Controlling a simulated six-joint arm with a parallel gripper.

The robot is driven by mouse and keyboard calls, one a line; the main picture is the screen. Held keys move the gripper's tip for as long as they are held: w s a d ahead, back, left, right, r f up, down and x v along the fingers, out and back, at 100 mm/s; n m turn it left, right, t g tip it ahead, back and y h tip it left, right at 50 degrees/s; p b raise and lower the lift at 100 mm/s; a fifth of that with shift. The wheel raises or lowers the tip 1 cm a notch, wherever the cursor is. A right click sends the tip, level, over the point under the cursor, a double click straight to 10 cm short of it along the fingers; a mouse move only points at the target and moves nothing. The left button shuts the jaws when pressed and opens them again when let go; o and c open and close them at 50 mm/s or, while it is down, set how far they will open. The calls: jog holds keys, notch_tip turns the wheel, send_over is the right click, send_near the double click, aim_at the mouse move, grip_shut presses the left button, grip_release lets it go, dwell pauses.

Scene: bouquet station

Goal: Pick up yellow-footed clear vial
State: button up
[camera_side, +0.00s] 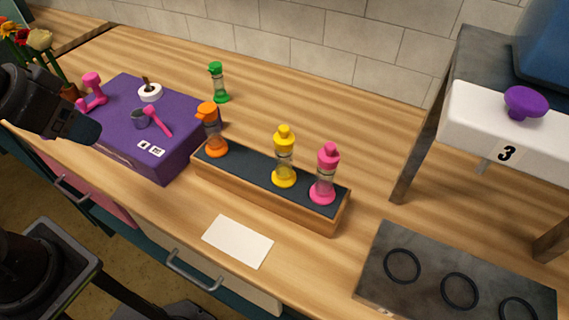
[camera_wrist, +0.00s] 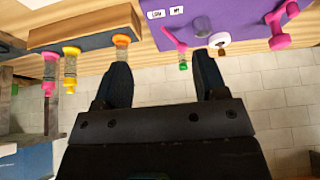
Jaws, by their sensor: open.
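The yellow-footed clear vial (camera_side: 284,160) has a yellow cap and foot and stands upright on the dark top of a wooden rack (camera_side: 262,201). An orange-footed vial (camera_side: 211,130) stands at the rack's left end, and a pink-footed vial (camera_side: 325,175) stands at its right end. In the wrist view the yellow vial (camera_wrist: 71,68) is left of my gripper (camera_wrist: 165,62), between the pink vial (camera_wrist: 48,70) and the orange vial (camera_wrist: 121,50). My gripper is open and empty, well away from the yellow vial. Its fingertips are not clear in the side view.
A green-capped vial (camera_side: 217,83) stands behind the purple box (camera_side: 120,150), which bears pink tools and a white ring. A white card (camera_side: 238,241) lies in front of the rack. A dark plate with rings (camera_side: 440,255) and a shelf numbered 3 (camera_side: 510,125) stand right.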

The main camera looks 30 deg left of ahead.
jog(key=w+d+r+m+g, duration=0.2)
jog(key=w+d+r+m, duration=0.1)
jog(key=w+d+r, duration=0.25)
jog(key=m+g, duration=0.4)
jog(key=m, duration=0.5)
send_near(284, 127)
jog(key=f, duration=1.3)
jog(key=shift+s, duration=0.2)
grip_shut()
jog(key=shift+r, duration=0.1)
